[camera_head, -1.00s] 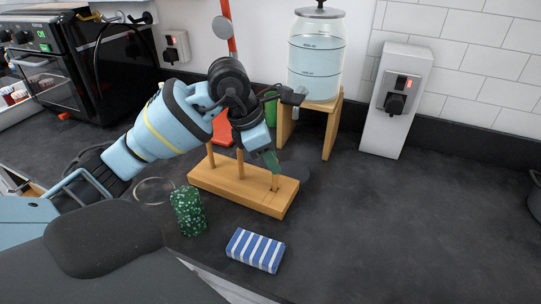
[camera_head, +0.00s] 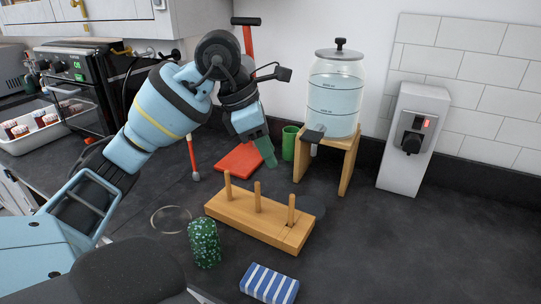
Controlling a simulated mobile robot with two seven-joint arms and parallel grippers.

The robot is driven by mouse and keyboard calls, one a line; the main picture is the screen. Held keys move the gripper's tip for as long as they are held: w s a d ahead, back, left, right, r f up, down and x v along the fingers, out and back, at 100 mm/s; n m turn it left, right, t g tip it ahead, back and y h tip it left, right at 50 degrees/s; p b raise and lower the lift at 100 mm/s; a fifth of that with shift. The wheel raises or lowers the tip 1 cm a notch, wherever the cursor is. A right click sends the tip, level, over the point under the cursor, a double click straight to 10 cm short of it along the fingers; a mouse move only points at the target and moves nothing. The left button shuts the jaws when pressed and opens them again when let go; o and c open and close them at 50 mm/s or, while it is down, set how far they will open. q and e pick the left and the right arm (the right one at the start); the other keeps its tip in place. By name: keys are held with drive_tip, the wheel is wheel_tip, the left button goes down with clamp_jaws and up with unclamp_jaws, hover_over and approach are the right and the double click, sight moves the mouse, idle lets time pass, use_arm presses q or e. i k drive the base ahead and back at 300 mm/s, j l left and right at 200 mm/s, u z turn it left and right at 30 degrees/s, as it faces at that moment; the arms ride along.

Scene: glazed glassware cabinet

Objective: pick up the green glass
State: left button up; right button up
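A plain green glass (camera_head: 289,142) stands upright at the back of the counter, just left of the wooden dispenser stand. A speckled dark green cylinder (camera_head: 204,243) stands at the front, left of the peg block; I cannot tell whether it is a glass. My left gripper (camera_head: 266,150) hangs in the air, pointing down, just left of the plain green glass in the picture and apart from it. Its teal fingertips overlap, so its opening is unclear. It shows nothing held. My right gripper is out of view.
A wooden block with three pegs (camera_head: 245,219) lies mid-counter. A water dispenser (camera_head: 335,95) stands on a wooden stand (camera_head: 348,165) by a white socket post (camera_head: 408,140). A red board (camera_head: 238,160), clear round rim (camera_head: 171,219) and striped blue box (camera_head: 269,283) are nearby. The right counter is clear.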

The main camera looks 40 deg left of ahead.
sight(205, 246)
drive_tip(key=k, duration=1)
